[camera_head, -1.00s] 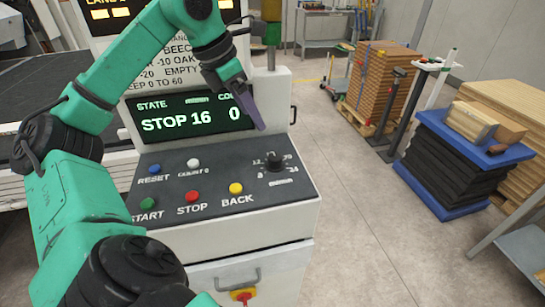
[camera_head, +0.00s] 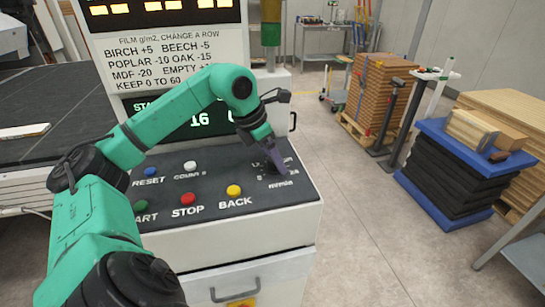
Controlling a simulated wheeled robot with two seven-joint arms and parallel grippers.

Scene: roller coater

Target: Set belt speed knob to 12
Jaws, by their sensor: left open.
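The sloped dark control panel (camera_head: 215,203) carries the knob at its right, with small white scale marks around it. My left gripper (camera_head: 276,161) is over the knob's place, pointing down. Its purple-grey fingers cover most of the knob, so I cannot read its setting or tell whether they touch it. The left gripper is open. The green-lit display (camera_head: 200,120) shows 16, with the rest partly hidden by my left arm. My right gripper is not in view.
Blue (camera_head: 151,171), white (camera_head: 190,165), red (camera_head: 188,198) and yellow (camera_head: 233,190) buttons sit left of the knob. A chart sign (camera_head: 165,55) stands above the display. Stacked boards (camera_head: 385,95) and a blue-topped stack (camera_head: 450,170) stand right. The floor between is clear.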

